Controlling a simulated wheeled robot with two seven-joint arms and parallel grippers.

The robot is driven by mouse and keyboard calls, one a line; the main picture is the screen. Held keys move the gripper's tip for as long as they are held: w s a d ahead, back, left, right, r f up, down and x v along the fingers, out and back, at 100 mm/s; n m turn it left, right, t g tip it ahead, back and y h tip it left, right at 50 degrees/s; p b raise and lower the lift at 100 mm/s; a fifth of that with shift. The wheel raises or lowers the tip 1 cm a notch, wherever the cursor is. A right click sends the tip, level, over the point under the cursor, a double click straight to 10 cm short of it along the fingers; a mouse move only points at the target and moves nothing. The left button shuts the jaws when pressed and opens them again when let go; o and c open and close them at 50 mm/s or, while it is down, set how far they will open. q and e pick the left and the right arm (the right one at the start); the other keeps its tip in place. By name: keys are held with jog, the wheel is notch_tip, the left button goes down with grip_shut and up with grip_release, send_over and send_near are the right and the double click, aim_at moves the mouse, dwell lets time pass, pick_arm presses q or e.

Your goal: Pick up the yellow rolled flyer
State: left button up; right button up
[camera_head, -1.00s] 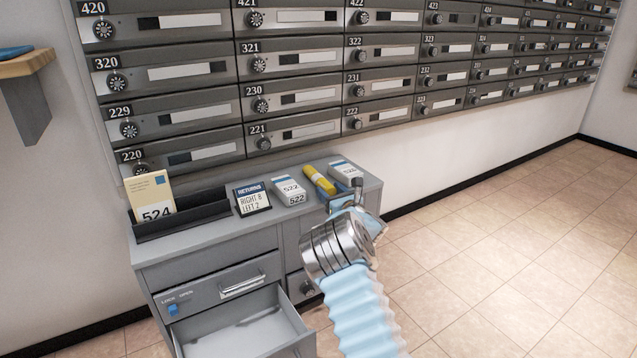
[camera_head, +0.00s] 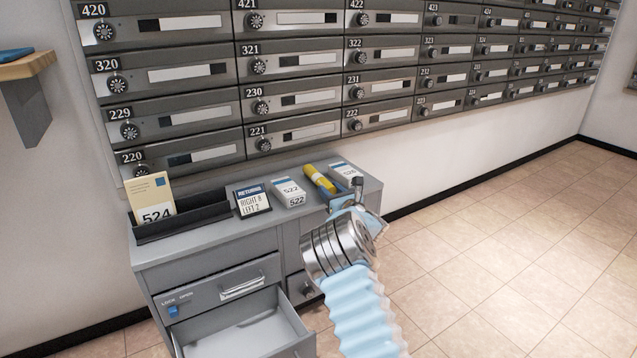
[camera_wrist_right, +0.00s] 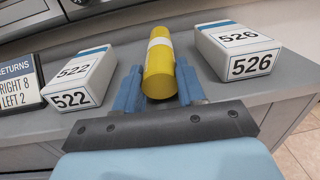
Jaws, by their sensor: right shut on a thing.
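The yellow rolled flyer (camera_head: 318,178), with a pale band around it, is at the right part of the grey cabinet top, between two white-and-blue boxes. My right gripper (camera_head: 338,194) is at its near end. In the right wrist view the near end of the flyer (camera_wrist_right: 159,80) is between the two blue fingers of my right gripper (camera_wrist_right: 160,88), which is shut on it. I cannot tell whether the flyer is clear of the surface. My left gripper is not in view.
Box 522 (camera_wrist_right: 76,82) stands left of the flyer and box 526 (camera_wrist_right: 238,50) right of it, both close. A returns sign (camera_head: 252,199) and a black tray (camera_head: 190,219) with a 524 envelope are farther left. An open drawer (camera_head: 245,335) juts out below. Mailboxes rise behind.

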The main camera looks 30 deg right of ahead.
jog(key=shift+r+p, duration=0.35)
jog(key=shift+r, duration=1.25)
jog(key=shift+s, duration=0.3)
jog(key=s+b, duration=0.2)
jog(key=s, duration=0.5)
jog(key=shift+s+b, duration=0.2)
jog(key=shift+b, duration=0.15)
